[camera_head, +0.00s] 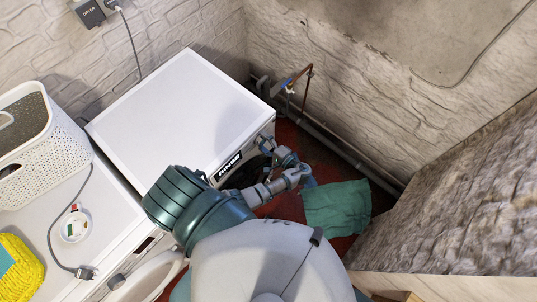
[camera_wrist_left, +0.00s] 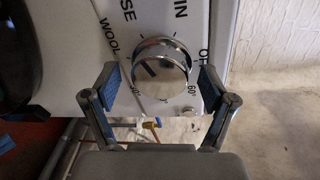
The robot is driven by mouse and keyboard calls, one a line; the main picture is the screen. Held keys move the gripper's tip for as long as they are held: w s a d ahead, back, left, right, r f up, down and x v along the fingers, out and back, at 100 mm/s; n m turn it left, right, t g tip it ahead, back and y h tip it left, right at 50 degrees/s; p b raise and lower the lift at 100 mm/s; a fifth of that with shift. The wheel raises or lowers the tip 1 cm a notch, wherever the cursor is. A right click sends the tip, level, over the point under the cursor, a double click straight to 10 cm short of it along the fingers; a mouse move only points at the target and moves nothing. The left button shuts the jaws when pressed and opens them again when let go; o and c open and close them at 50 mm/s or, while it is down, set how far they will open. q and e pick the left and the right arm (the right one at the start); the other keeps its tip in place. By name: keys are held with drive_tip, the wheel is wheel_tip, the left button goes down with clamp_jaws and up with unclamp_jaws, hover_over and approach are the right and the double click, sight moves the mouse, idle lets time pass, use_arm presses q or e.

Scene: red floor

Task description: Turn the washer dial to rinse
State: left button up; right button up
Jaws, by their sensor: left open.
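The white washer (camera_head: 180,105) stands against the back wall, with its front facing lower right in the head view. In the left wrist view, its round silver dial (camera_wrist_left: 162,68) sits on a white panel with labels around it, including "WOOL", "60°" and partly cut-off words ending in "SE" and "IN". A dark mark shows on the dial's left part; which label it points to is unclear. My left gripper (camera_wrist_left: 158,88) is open, with one blue-padded finger on each side of the dial. Contact cannot be told. In the head view, my left gripper (camera_head: 285,157) is at the washer's front right. My right gripper is not in view.
A green cloth (camera_head: 337,207) lies on the red floor. Pipes (camera_head: 330,140) run along the right wall.

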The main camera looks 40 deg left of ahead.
use_arm(q)
drive_tip(key=n+b, duration=0.3)
drive_tip(key=f+n+t+b, duration=0.1)
drive_tip(key=n+b, duration=0.2)
drive_tip(key=n, duration=0.1)
drive_tip(key=n+y+b, duration=0.1)
drive_tip(key=n+b, duration=0.2)
drive_tip(key=shift+s+f+n, duration=0.1)
drive_tip(key=shift+f+n, duration=0.05)
drive_tip(key=shift+n, duration=0.25)
drive_tip(key=s+d+b, duration=0.1)
drive_tip(key=s+d, duration=0.1)
drive_tip(key=d, duration=0.7)
drive_tip(key=s+d+b, duration=0.1)
drive_tip(key=s+d, duration=0.1)
drive_tip(key=d, duration=0.6)
drive_tip(key=s+a+f+m+h, duration=0.1)
drive_tip(key=s+f+m+h, duration=0.2)
drive_tip(key=f, duration=0.6)
drive_tip(key=s+a+f+m+g+h+p, duration=0.1)
drive_tip(key=s+a+f+m+h, duration=0.1)
drive_tip(key=f, duration=0.7)
drive_tip(key=s+a+f+m+h+p, duration=0.1)
drive_tip(key=s+f+m+h, duration=0.3)
drive_tip(key=f, duration=0.5)
drive_tip(key=shift+a+m+h, duration=0.3)
drive_tip(key=shift+a+h, duration=0.15)
drive_tip(key=shift+h, duration=0.35)
